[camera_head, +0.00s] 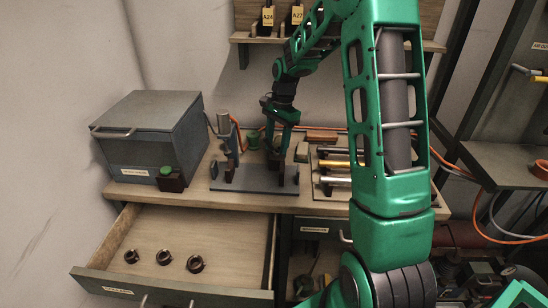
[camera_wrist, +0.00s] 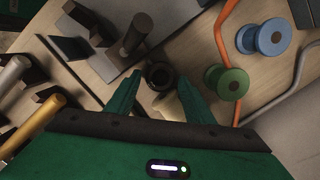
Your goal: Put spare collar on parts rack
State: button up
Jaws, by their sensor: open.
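Three dark ring-shaped collars lie in the open drawer in the head view: a left one (camera_head: 131,256), a middle one (camera_head: 163,257) and a larger right one (camera_head: 195,263). My gripper (camera_head: 278,145) is over the bench, well away from the drawer, pointing down behind the grey fixture plate (camera_head: 250,180). In the wrist view my gripper (camera_wrist: 160,82) is open, with a dark round hollow part (camera_wrist: 160,75) between or just beyond its fingertips. I cannot tell whether it is a collar. A rack with metal and yellow rods (camera_head: 335,164) stands right of the fixture; no parts rack label is readable.
A grey box (camera_head: 150,135) and a green button (camera_head: 167,172) stand left on the bench. Green (camera_wrist: 228,82) and blue (camera_wrist: 264,38) spools are near the gripper. An orange cable (camera_wrist: 230,20) runs beside them. A tagged shelf (camera_head: 260,38) hangs above. The drawer (camera_head: 235,225) sticks out frontward.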

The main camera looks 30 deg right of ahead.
jog(key=shift+a+f, duration=0.15)
jog(key=shift+f, duration=0.7)
jog(key=c, duration=1)
jog(key=shift+o, duration=0.2)
jog(key=shift+r, duration=0.1)
